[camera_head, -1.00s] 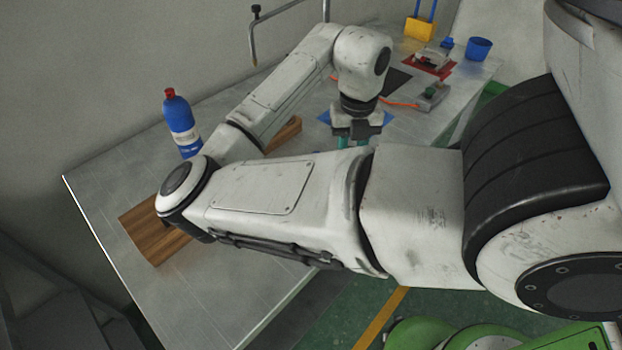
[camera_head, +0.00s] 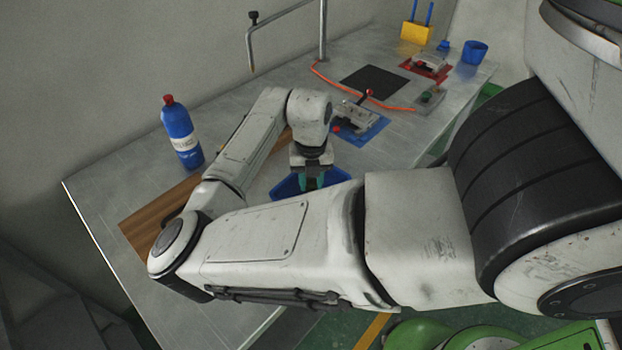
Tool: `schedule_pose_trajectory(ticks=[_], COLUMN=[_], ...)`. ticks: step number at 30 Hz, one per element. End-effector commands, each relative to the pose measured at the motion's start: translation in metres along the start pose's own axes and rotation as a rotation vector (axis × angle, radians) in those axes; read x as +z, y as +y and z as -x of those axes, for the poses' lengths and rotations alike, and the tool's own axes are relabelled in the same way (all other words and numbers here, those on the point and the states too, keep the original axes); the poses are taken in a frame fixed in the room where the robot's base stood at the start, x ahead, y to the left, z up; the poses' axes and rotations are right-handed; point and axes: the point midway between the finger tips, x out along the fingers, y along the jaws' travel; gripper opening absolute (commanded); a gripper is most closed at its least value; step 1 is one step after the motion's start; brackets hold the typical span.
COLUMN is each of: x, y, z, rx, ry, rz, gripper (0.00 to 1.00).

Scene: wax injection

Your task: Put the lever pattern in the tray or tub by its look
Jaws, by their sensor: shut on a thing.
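My gripper (camera_head: 311,181) points down with its teal fingers over a blue tray (camera_head: 280,191) on the metal table. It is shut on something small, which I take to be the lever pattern. The pattern itself cannot be made out, as the fingers and my forearm hide it. My forearm also covers the near part of the tray, so its contents do not show. I cannot tell how high the fingertips are above the tray floor.
A blue bottle (camera_head: 180,135) stands behind a wooden board (camera_head: 150,213). A metal mould (camera_head: 354,115) lies on a blue mat (camera_head: 372,133). Farther back are a black mat (camera_head: 374,82), an orange hose (camera_head: 395,105), a red mat (camera_head: 442,73), a blue cup (camera_head: 475,52) and a yellow block (camera_head: 415,33).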

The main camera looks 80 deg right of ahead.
Motion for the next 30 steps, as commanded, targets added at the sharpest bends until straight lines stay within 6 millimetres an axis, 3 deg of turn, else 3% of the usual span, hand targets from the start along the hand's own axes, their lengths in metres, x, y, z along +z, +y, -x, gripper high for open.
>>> schedule_pose_trajectory(ticks=[9,10,18,26,30], x=[0.0,0.0,0.0,0.0,0.0], y=[0.0,0.0,0.0,0.0,0.0], z=[-0.004,-0.003,-0.002,0.0,0.01], rx=[0.0,0.0,0.0,0.0,0.0], ry=[0.0,0.0,0.0,0.0,-0.001], rz=[0.0,0.0,0.0,0.0,-0.002], gripper=[0.03,0.33,0.57,0.57,0.57])
